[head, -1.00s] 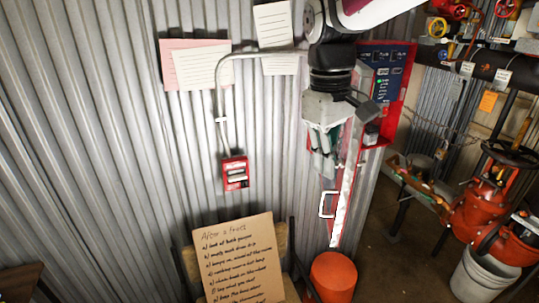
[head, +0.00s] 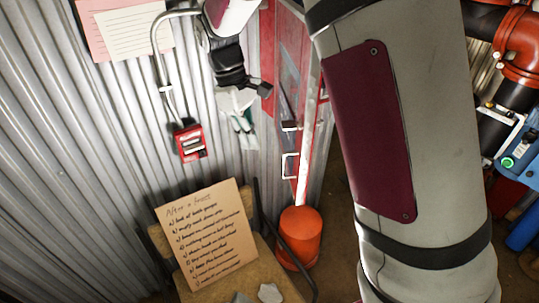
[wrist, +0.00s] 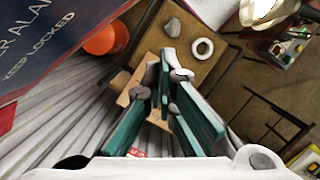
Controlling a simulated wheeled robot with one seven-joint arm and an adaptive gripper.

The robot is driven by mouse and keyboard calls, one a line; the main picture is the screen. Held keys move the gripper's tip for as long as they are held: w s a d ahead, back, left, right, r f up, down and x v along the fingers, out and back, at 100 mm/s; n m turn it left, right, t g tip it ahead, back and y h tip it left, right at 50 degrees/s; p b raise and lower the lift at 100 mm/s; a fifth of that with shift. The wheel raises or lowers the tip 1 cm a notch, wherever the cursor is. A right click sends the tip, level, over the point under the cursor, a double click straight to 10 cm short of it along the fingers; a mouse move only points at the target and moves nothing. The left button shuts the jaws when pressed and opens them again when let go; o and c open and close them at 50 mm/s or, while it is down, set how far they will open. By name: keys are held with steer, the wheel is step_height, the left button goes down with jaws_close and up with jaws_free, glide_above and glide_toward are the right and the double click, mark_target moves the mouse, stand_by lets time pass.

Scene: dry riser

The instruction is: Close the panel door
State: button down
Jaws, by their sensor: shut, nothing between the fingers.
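My gripper (head: 246,138) is just left of the door in the head view, pointing down. Its teal fingers (wrist: 168,75) are shut and empty in the wrist view, apart from the blue face. Whether my wrist touches the door is unclear. My arm hides the panel box.
An orange bucket (head: 299,235) stands below the door. A chair carries a cardboard sign (head: 208,235). A red call point (head: 190,143) and a conduit are on the corrugated wall. Red pipework (head: 520,45) stands at the right.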

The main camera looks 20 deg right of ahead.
steer(key=s+d+f+p, duration=0.2)
steer(key=s+d+f, duration=0.1)
steer(key=f, duration=0.1)
steer(key=shift+s+d, duration=0.2)
steer(key=shift+s, duration=0.15)
steer(key=shift+d, duration=0.1)
